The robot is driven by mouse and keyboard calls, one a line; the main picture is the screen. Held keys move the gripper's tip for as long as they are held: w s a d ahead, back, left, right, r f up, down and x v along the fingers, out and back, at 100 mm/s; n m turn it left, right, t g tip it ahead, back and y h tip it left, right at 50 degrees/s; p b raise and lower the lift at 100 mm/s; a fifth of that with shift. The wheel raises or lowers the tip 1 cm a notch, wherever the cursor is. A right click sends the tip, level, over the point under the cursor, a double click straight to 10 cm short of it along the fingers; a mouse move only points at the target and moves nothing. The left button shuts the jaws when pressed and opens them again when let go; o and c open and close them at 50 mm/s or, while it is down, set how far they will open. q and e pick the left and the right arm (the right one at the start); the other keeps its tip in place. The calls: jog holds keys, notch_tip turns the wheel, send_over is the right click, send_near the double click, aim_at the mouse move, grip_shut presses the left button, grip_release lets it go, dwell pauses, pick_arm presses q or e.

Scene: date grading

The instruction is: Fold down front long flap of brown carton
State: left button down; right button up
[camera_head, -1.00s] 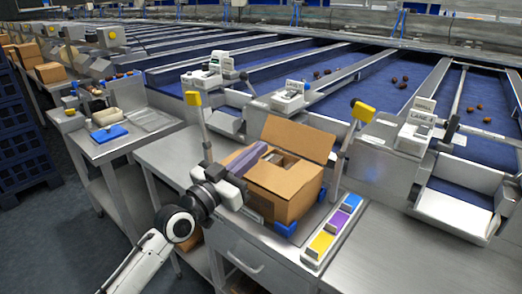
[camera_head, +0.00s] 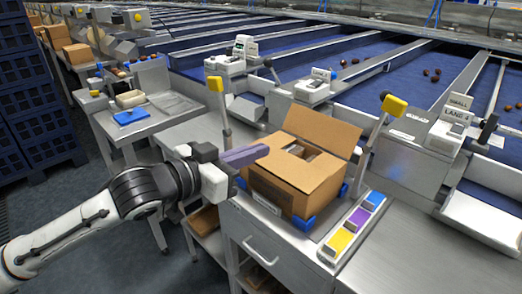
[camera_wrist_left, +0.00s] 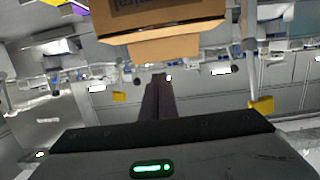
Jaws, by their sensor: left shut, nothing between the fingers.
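The brown carton (camera_head: 292,196) stands on the metal bench in the middle of the head view. Its rear flap (camera_head: 325,130) stands up and leans back. Brown panels (camera_head: 285,167) lie about level over the front of its top, and a gap (camera_head: 301,150) behind them shows part of the inside. My left gripper (camera_head: 262,151) is shut and empty, its fingers beside the carton's upper left edge; I cannot tell whether they touch it. In the left wrist view the shut fingers (camera_wrist_left: 158,78) point toward the carton (camera_wrist_left: 160,22) and a lighter flap (camera_wrist_left: 178,47).
Blue corner holders (camera_head: 303,224) brace the carton's base. A block with yellow, purple and blue pads (camera_head: 357,217) lies to its right. Yellow-topped levers (camera_head: 216,84) (camera_head: 394,105) rise behind on both sides. Bare bench (camera_head: 430,240) is free at the right.

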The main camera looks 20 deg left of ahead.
pick_arm(q)
jog(key=p, duration=0.2)
send_over(291, 157)
jog(key=v, duration=0.3)
notch_tip(291, 157, down, 2)
jog(key=shift+w+f, duration=0.1)
notch_tip(291, 157, down, 3)
jog(key=shift+f, duration=0.6)
jog(key=shift+f, duration=0.65)
